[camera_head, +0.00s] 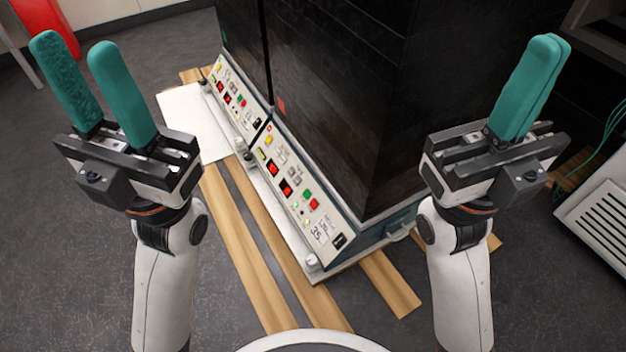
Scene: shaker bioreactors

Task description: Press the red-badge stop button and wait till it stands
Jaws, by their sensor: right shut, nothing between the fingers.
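Two black shaker cabinets stand side by side, each with a sloped pale control panel. A small red badge (281,105) is on the nearer cabinet (350,110). Its panel (296,190) has a red button (314,204) beside a green button (308,195), with two red displays and a yellow mark further up. The display digits are too small to read. Whether the shaker inside moves is hidden by the dark cabinet. My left gripper (74,42) is open and empty, left of the panels. My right gripper (546,50) is shut and empty, right of the cabinet. Neither touches a panel.
The farther cabinet has a green badge (224,37) and a similar panel (233,95). Wooden slats (250,255) lie under the units on the grey floor. A white vented box (600,215) stands at the right. A red object (42,28) is at the upper left.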

